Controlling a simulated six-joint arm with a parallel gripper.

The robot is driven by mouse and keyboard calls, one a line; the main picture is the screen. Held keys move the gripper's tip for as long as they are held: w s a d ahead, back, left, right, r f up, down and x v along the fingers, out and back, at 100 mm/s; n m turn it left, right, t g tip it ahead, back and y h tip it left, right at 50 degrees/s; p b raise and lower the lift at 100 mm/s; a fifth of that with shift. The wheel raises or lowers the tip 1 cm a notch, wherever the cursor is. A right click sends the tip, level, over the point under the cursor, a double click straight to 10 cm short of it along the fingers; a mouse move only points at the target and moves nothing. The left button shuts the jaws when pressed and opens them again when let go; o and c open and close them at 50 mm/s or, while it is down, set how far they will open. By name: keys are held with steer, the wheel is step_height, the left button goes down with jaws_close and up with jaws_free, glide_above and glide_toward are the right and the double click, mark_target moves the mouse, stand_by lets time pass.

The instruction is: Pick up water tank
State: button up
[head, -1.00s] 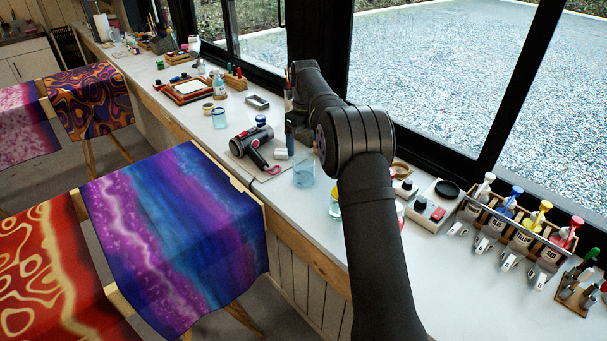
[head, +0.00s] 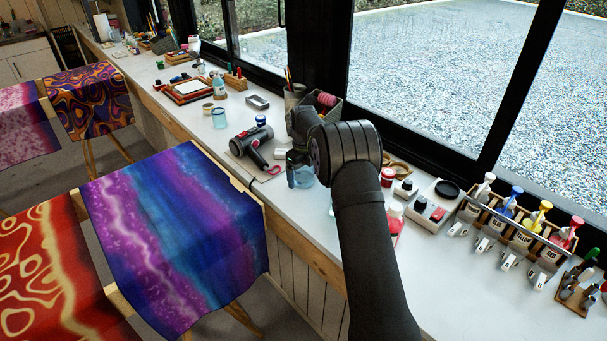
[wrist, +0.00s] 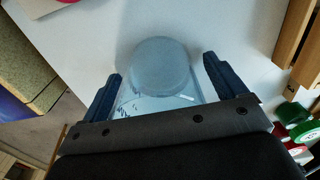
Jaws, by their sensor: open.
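The water tank (wrist: 158,66) is a clear, pale blue round container standing on the white worktop. In the wrist view it lies between the two dark fingers of my gripper (wrist: 163,72), with a gap on each side. My gripper is open and points down over it. In the head view my gripper (head: 298,170) is at the tank (head: 303,181), and my wrist hides much of the tank. I cannot tell how far down its sides the fingers reach.
A smaller blue cup (head: 219,119) stands farther left. Bottles with coloured pumps (head: 508,200) stand right. Dyed cloths hang in front.

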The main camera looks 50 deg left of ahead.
steer(key=c, duration=1.1)
steer(key=shift+c, duration=0.2)
steer(key=shift+r, duration=0.2)
steer(key=shift+r, duration=1.75)
steer(key=w+d+r, duration=0.5)
steer(key=d+r, duration=0.2)
steer(key=d, duration=0.3)
steer(key=shift+d, duration=0.2)
